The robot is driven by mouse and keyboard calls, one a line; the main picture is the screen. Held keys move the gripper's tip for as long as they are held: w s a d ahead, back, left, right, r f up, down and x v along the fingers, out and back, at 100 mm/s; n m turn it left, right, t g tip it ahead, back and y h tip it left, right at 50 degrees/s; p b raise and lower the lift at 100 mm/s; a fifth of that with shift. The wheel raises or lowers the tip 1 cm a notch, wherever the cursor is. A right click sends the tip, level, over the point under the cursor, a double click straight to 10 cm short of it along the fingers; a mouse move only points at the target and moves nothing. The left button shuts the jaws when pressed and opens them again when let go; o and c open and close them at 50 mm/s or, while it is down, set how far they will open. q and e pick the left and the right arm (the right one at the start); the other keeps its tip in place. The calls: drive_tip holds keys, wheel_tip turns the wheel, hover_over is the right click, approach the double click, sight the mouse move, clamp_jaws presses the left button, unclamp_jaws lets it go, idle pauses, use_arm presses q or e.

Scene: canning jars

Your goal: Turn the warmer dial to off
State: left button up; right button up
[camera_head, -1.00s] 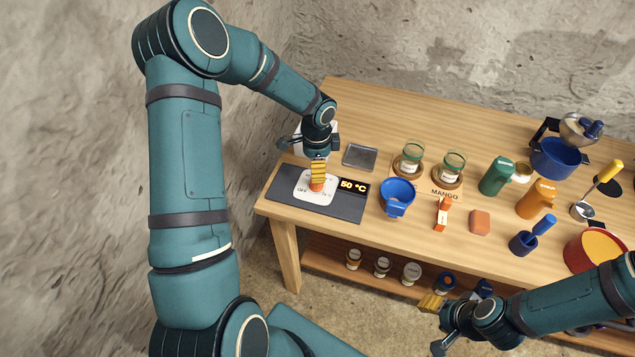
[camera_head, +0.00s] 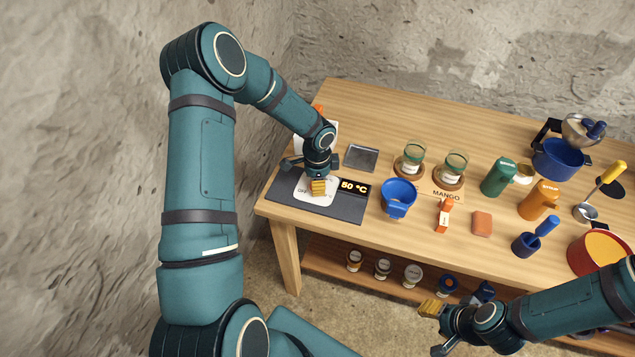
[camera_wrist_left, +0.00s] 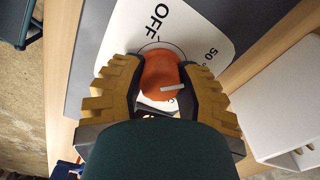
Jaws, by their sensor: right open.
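The warmer's orange dial (camera_wrist_left: 163,78) sits between the fingers of my left gripper (camera_wrist_left: 165,68) in the left wrist view. Its white pointer mark aims right, away from the OFF label on the white plate (camera_wrist_left: 212,50). The fingers are close on both sides of the dial; I cannot tell if they grip it. In the head view my left gripper (camera_head: 318,187) is low over the warmer (camera_head: 345,207) and hides the dial. The display (camera_head: 354,186) reads 50 °C. My right gripper (camera_head: 430,325) is open and empty, in front of the table.
A blue funnel (camera_head: 398,197) stands just right of the warmer, and a grey metal tray (camera_head: 362,157) lies behind. Small jars stand on the shelf below.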

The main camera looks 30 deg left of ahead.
use_arm(q)
clamp_jaws()
drive_tip(key=shift+n, duration=0.3)
drive_tip(key=n+b, duration=0.2)
drive_tip(key=shift+f+n, duration=0.1)
drive_tip(key=shift+n, duration=0.2)
drive_tip(key=n+b, duration=0.2)
drive_tip(key=n, duration=0.2)
drive_tip(key=shift+w+n, duration=0.1)
drive_tip(key=shift+n, duration=0.2)
drive_tip(key=n+b, duration=0.1)
drive_tip(key=n, duration=0.3)
drive_tip(key=shift+a+n, duration=0.15)
drive_tip(key=shift+n, duration=1.95)
